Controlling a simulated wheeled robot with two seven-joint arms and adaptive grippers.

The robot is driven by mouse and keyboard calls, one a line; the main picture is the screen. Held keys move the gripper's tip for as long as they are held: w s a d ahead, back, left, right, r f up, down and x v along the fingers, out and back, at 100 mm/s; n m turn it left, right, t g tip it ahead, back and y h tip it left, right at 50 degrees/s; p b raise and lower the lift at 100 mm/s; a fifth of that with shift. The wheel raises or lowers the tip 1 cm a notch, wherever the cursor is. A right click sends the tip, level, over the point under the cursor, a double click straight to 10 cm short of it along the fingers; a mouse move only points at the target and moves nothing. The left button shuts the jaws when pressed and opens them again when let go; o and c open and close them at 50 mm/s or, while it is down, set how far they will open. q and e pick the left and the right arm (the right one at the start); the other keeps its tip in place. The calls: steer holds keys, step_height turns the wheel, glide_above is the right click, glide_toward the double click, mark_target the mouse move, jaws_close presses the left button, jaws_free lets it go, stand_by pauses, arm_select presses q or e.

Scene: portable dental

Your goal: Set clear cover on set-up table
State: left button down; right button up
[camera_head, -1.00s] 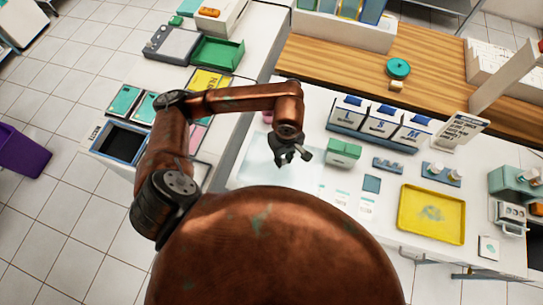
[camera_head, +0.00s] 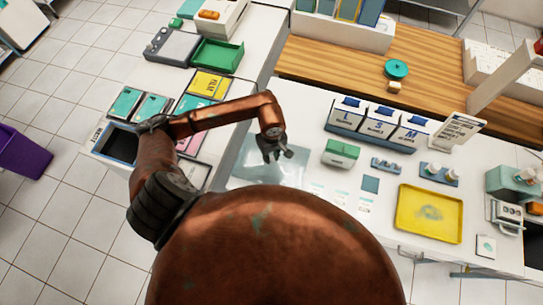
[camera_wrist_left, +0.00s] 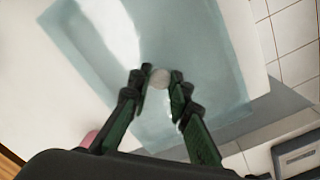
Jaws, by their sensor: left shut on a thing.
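The clear cover is a see-through, pale teal sheet (camera_head: 240,170) at the left end of the white set-up table (camera_head: 307,103) in the head view. It fills much of the left wrist view (camera_wrist_left: 205,60). A round pale knob (camera_wrist_left: 160,78) stands on it. My left gripper (camera_head: 276,158) is shut on this knob, with a dark fingertip on each side in the left wrist view (camera_wrist_left: 160,80). I cannot tell whether the cover touches the tabletop. My arm hides its near part in the head view. My right gripper is not in view.
A green box (camera_head: 341,153) stands right of the cover. Glove boxes (camera_head: 380,122) stand behind it, and a yellow tray (camera_head: 403,213) lies farther right. A pink thing (camera_wrist_left: 88,139) shows beside the cover. Packs and a dark bin (camera_head: 120,145) stand left, across a gap.

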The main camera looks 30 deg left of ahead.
mark_target(271, 159)
arm_select(q)
steer(key=shift+f, duration=0.1)
steer(key=c, duration=2.2)
jaws_free()
steer(key=shift+c, duration=0.2)
steer(key=o, duration=0.4)
steer(key=shift+o, duration=0.2)
step_height(271, 159, up, 12)
steer(key=b, duration=0.1)
